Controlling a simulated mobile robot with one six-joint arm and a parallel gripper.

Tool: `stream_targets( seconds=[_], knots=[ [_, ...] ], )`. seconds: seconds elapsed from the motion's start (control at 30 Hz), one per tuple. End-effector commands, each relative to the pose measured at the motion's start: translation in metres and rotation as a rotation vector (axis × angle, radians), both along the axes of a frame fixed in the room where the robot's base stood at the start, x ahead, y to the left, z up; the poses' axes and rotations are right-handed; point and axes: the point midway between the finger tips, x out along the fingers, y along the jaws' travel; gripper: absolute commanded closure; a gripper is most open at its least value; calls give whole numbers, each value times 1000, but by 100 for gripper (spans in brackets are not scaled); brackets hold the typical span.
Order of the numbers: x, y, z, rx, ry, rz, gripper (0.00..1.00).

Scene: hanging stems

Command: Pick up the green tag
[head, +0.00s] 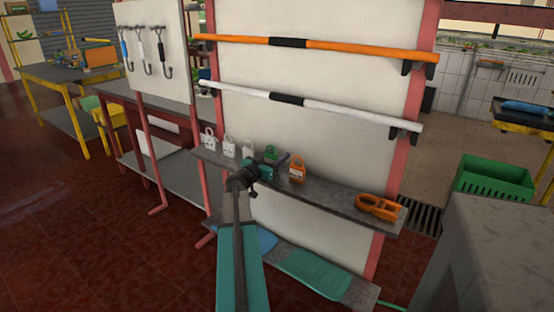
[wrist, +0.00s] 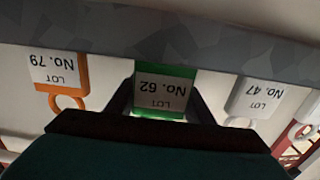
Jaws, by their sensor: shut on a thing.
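The green tag (head: 271,153) stands on the grey shelf, mostly hidden behind my gripper in the head view. In the wrist view, which is upside down, the green tag (wrist: 165,90) has a label reading "LOT No. 62" and sits between the two fingers. My gripper (head: 277,162) is shut on the green tag, with a finger on each side of it (wrist: 166,108). The tag's top and loop are hidden by my gripper in the wrist view. The tag's base appears at the shelf surface; I cannot tell whether it touches.
An orange tag (head: 297,170) labelled No. 79 and a white tag (head: 248,149) labelled No. 47 stand on either side. More white tags (head: 210,139) are at the shelf's left. An orange clamp-like tool (head: 379,208) lies at the right of the shelf (head: 335,190). A white bar (head: 345,115) hangs above.

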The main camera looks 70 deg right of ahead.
Motion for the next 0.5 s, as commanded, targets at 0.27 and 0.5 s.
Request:
stream_targets(
  seconds=[0.27, 0.5],
  knots=[
    [0, 0, 35, -4, -2, 0, 81],
    [1, 4, 60, -1, -2, 1, 81]
  ],
)
